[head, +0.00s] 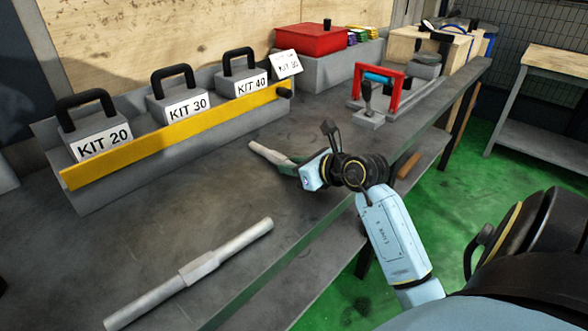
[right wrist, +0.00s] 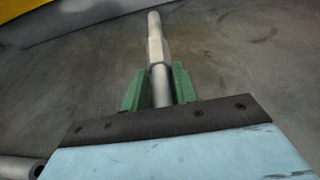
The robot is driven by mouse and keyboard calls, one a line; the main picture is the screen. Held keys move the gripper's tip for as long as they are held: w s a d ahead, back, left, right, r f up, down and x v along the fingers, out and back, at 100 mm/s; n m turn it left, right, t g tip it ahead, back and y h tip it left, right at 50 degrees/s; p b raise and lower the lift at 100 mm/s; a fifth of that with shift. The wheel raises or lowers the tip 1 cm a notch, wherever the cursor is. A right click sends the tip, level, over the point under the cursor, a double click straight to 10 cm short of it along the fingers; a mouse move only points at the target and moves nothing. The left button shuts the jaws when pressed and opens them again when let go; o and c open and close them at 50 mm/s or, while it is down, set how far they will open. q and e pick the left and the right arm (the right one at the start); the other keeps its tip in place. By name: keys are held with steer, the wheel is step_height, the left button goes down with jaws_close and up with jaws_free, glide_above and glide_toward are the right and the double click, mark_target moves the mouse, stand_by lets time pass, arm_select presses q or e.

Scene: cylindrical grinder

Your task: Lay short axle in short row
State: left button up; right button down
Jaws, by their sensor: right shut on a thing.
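A short grey metal axle (head: 265,150) with a thicker middle collar is at the middle of the table, pointing toward the kit rack. My right gripper (head: 292,168) is shut on its near end. In the right wrist view the green fingers (right wrist: 158,88) sit on both sides of the axle (right wrist: 155,45), which points straight away from the gripper. Whether the axle touches the table or hangs just above it, I cannot tell. My left gripper is not in view. No short row can be made out clearly.
A longer grey axle (head: 195,270) lies on the table at the front. A grey rack (head: 110,185) with a yellow bar holds several KIT blocks at the back left. A red-framed fixture (head: 378,90) and a red box (head: 308,40) stand farther back. The table between is clear.

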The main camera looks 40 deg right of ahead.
steer(key=shift+f, duration=0.1)
stand_by(0.3)
steer(key=c, duration=1.1)
jaws_free()
steer(key=shift+f, duration=0.1)
